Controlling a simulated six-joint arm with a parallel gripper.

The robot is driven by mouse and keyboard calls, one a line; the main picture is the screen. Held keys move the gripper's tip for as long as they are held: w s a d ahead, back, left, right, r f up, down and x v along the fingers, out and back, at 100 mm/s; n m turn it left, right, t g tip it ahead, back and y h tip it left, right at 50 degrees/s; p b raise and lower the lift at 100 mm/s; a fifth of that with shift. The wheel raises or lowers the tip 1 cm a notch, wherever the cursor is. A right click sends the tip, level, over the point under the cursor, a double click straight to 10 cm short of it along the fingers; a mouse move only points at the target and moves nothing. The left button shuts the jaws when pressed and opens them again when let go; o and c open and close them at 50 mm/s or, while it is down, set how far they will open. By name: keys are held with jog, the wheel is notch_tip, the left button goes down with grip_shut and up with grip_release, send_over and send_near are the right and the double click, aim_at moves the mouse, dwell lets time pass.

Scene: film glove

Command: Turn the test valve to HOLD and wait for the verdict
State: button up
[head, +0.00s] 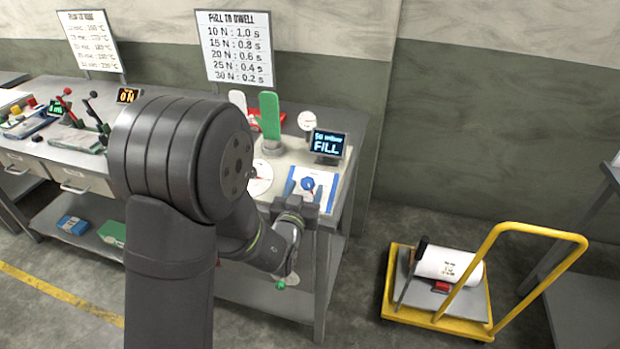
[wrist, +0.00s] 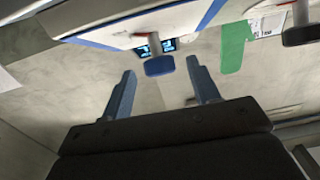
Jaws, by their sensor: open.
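The test valve has a blue knob (head: 307,184) on a white panel with a blue border (head: 327,187) at the right end of the bench. The display (head: 327,144) behind it reads FILL. In the wrist view the blue knob (wrist: 159,66) is beyond the fingertips, roughly between them and apart from them. My gripper (wrist: 160,80) is open and empty. In the head view my gripper (head: 296,205) is at the bench's front right, just in front of the valve panel, and its fingers are hard to make out. The display (wrist: 168,45) is partly hidden in the wrist view.
A green upright hand form (head: 269,115) and a round gauge (head: 307,120) stand behind the valve. A white dial (head: 260,178) lies to its left, partly hidden by my arm. A yellow cart (head: 398,310) with a white roll (head: 447,265) stands on the floor at right.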

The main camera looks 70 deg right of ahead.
aim_at(303, 181)
jog(key=shift+d, duration=2.65)
jog(key=c, duration=1)
jog(key=shift+o, duration=0.2)
jog(key=shift+w+n+t, duration=0.1)
jog(key=shift+n+t, duration=0.4)
jog(key=shift+t, duration=0.1)
jog(key=n+t+y, duration=0.1)
jog(key=n+t, duration=0.2)
jog(key=shift+w+n+t, duration=0.15)
jog(key=shift+n+t, duration=0.15)
jog(key=shift+n, duration=0.1)
jog(key=n+t+y, duration=0.1)
jog(key=n+t, duration=0.1)
jog(key=n, duration=0.1)
jog(key=n+t+y, duration=0.1)
jog(key=n, duration=0.1)
jog(key=shift+w+a+t+y, duration=0.15)
jog(key=shift+w+t+y, duration=0.15)
jog(key=shift+t, duration=0.1)
jog(key=n+t+y, duration=0.1)
jog(key=n+y, duration=0.1)
jog(key=n+t+y, duration=0.1)
jog(key=n+y, duration=0.1)
jog(key=n+t+y, duration=0.1)
jog(key=n+y, duration=0.1)
jog(key=n, duration=0.1)
jog(key=shift+w+a+f+t+y, duration=0.25)
jog(key=shift+w+a+t+y, duration=0.05)
jog(key=shift+w+a, duration=0.1)
jog(key=shift+n, duration=0.3)
